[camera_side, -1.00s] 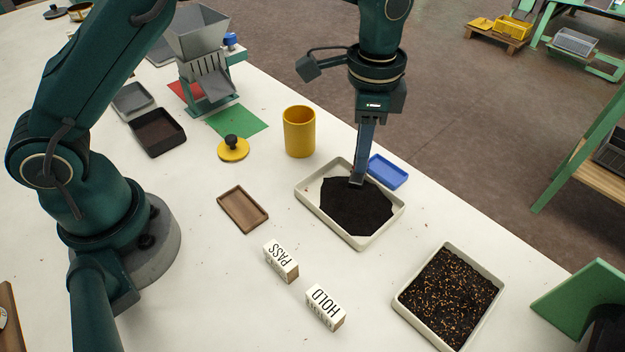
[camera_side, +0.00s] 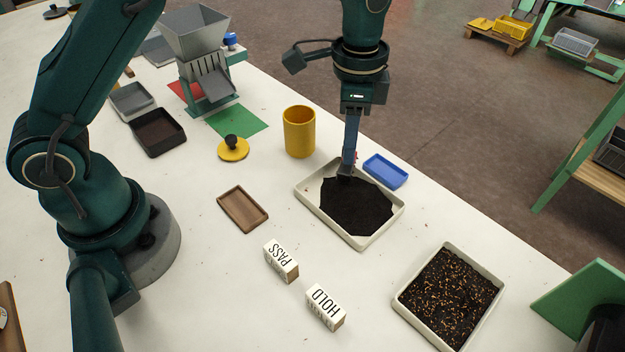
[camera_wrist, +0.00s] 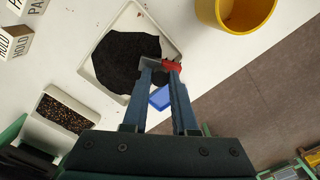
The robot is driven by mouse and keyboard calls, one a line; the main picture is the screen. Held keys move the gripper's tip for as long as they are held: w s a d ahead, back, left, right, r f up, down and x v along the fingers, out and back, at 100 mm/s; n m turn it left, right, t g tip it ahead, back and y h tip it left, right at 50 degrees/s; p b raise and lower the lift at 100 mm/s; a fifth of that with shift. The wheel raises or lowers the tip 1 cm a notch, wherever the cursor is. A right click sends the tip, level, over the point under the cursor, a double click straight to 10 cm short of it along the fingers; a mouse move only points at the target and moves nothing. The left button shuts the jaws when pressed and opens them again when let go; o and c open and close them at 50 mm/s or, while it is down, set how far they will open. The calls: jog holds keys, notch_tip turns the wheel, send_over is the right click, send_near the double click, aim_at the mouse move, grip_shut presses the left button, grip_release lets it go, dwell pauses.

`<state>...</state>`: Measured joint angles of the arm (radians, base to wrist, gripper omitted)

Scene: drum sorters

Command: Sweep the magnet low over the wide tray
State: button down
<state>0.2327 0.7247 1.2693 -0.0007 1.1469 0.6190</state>
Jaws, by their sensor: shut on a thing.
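The wide tray (camera_side: 383,230) is off-white and holds a bed of black powder (camera_side: 358,208). It also shows in the wrist view (camera_wrist: 104,36), left of my fingers. My gripper (camera_side: 347,165) is shut on the magnet, a small red and grey piece (camera_wrist: 172,66) between the fingertips in the wrist view. The magnet is low over the tray's far-left end in the side view, near the edge of the powder. I cannot tell whether it touches the powder. In the side view the fingers hide most of the magnet.
A yellow cup (camera_side: 299,132) stands just behind the tray, and a blue tray (camera_side: 386,171) lies close at its right. A tray of dark, orange-flecked grains (camera_side: 450,297) is at the front right. A brown tray (camera_side: 243,209) and PASS (camera_side: 281,261) and HOLD (camera_side: 325,307) blocks lie left and in front.

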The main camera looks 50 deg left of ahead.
jog(key=shift+d, duration=0.2)
jog(key=shift+s+d, duration=0.4)
jog(key=shift+d, duration=0.8)
jog(key=shift+s+d, duration=0.35)
jog(key=shift+d, duration=0.9)
jog(key=shift+s+d, duration=0.4)
jog(key=shift+d, duration=0.8)
jog(key=shift+a, duration=0.1)
jog(key=shift+s+a, duration=0.4)
jog(key=shift+a, duration=0.85)
jog(key=shift+s+a, duration=0.35)
jog(key=shift+a, duration=0.9)
jog(key=shift+s+a, duration=0.4)
jog(key=shift+a, duration=0.85)
jog(key=shift+d, duration=0.1)
jog(key=shift+s+d, duration=0.4)
jog(key=shift+d, duration=0.85)
jog(key=shift+s+d, duration=0.4)
jog(key=shift+d, duration=0.85)
jog(key=shift+s+d, duration=0.4)
jog(key=shift+d, duration=0.85)
